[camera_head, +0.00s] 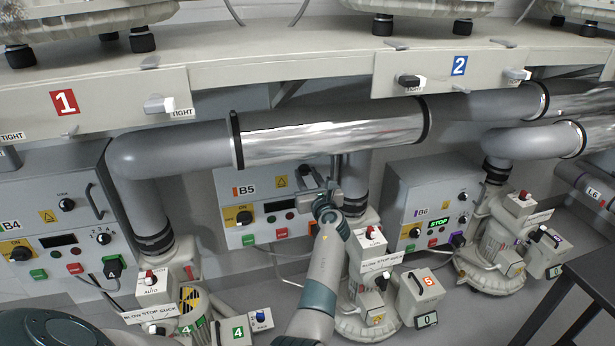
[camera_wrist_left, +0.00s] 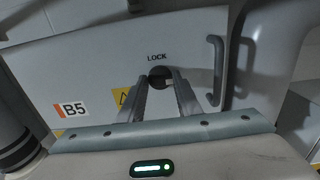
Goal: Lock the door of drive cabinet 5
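Drive cabinet B5 (camera_head: 232,188) is a grey box under the large pipe. In the left wrist view its front (camera_wrist_left: 75,75) fills most of the picture. The black round lock knob (camera_wrist_left: 158,71), under the word LOCK, is near the upper middle, left of the door handle (camera_wrist_left: 215,70). My left gripper (camera_head: 322,183) is at the cabinet's upper right in the head view. In the wrist view its fingers (camera_wrist_left: 163,82) stand apart and point at the knob, with the tips close to its two sides. Contact cannot be told. My right gripper is not seen.
The silver pipe (camera_head: 330,138) runs close above my left gripper. A blower with box 5 (camera_head: 420,292) stands below right of B5. Cabinet B4 (camera_head: 45,215) is at left, cabinet B6 (camera_head: 415,205) at right. A dark table (camera_head: 585,290) is at the lower right.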

